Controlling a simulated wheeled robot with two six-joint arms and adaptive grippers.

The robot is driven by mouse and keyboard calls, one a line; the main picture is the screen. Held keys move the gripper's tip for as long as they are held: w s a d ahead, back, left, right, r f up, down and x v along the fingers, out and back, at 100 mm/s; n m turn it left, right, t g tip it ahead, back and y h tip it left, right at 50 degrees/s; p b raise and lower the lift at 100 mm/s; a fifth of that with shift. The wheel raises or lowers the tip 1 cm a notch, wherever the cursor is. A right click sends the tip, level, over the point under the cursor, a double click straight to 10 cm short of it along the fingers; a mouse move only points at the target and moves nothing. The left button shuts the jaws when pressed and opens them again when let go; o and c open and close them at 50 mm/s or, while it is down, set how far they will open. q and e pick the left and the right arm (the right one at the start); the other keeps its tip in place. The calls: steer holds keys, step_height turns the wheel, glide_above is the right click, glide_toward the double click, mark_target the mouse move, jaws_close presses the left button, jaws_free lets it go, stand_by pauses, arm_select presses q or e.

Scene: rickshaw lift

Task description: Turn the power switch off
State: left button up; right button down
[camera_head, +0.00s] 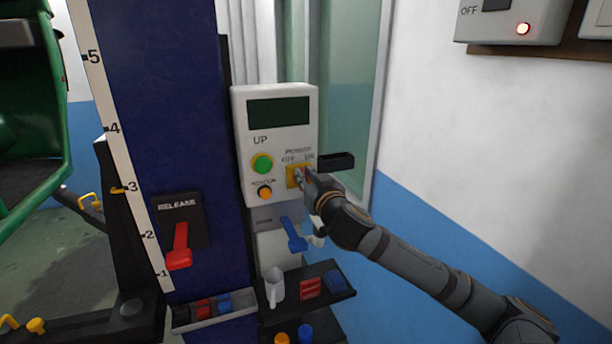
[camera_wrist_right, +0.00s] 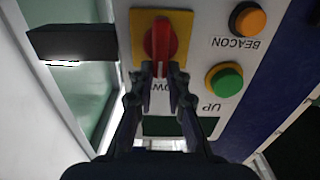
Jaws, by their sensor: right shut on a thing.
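The power switch is a red rotary knob (camera_wrist_right: 161,38) on a yellow plate (camera_head: 290,182), low on the right of a white control box (camera_head: 284,137). The head view shows "POWER" with OFF and ON labels above it. My right gripper (camera_wrist_right: 161,72) is shut on the red knob, its two fingertips on either side of the grip. In the head view my right gripper (camera_head: 305,178) covers most of the knob. In the upside-down wrist view the grip runs roughly up and down the picture. My left gripper is not in view.
A green UP button (camera_head: 262,163) and an orange beacon button (camera_head: 265,193) sit left of the switch. A black block (camera_head: 336,162) sticks out at the right. A blue lever (camera_head: 293,235) and a tray with a mug (camera_head: 274,288) are below. A red release lever (camera_head: 179,247) is left.

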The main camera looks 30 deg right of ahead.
steer(key=shift+w+a+f+n+p, duration=0.1)
steer(key=shift+a+n+p, duration=0.2)
steer(key=shift+n, duration=0.95)
steer(key=shift+w+a+f+n+p, duration=0.1)
steer(key=shift+a+n+p, duration=0.2)
steer(key=shift+n, duration=1)
steer(key=shift+a+f+n+p, duration=0.15)
steer(key=shift+n+p, duration=0.25)
steer(key=shift+n, duration=0.85)
steer(key=c, duration=1.3)
jaws_free()
